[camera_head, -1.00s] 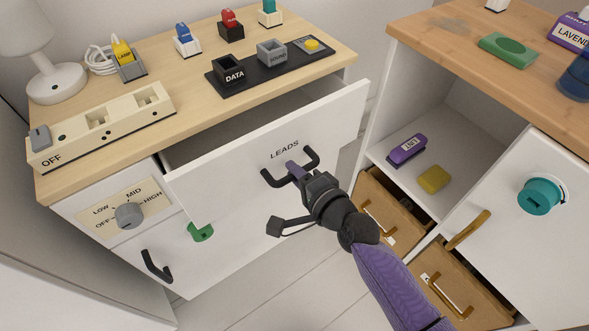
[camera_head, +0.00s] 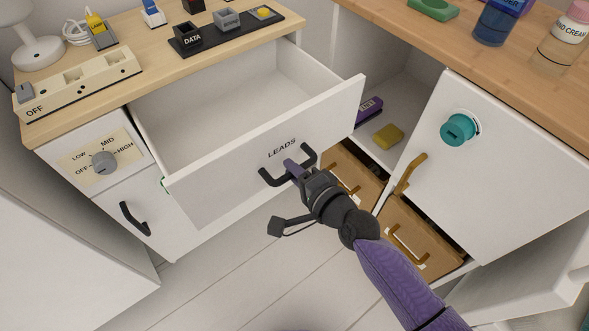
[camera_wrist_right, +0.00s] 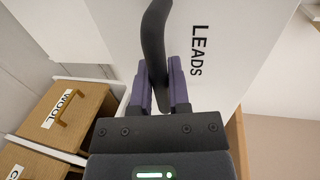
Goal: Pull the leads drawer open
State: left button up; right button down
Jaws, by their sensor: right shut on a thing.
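The leads drawer (camera_head: 215,190) is a white drawer with "LEADS" printed above a black bar handle (camera_head: 272,179). It stands well out of the desk, and its inside shows pale and empty where visible. My right gripper (camera_head: 293,169) is shut on the handle, near its middle. In the right wrist view the purple fingers of my right gripper (camera_wrist_right: 163,88) lie on both sides of the black handle (camera_wrist_right: 153,45), beside the word "LEADS". My left gripper is not in view.
The desk top (camera_head: 160,70) carries a power strip (camera_head: 78,82), a lamp (camera_head: 38,45) and a black dock (camera_head: 230,35). At right stands a cabinet with a white door (camera_head: 500,160) and wooden drawers (camera_head: 415,235). Floor (camera_head: 220,290) is clear below the drawer.

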jog(key=c, duration=0.7)
grip_release()
jog(key=shift+c, duration=0.2)
jog(key=shift+o, duration=0.6)
pick_arm(q)
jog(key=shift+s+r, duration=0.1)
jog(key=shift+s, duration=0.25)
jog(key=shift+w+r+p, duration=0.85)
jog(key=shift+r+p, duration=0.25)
jog(key=shift+p, duration=0.25)
pick_arm(e)
jog(key=v, duration=1)
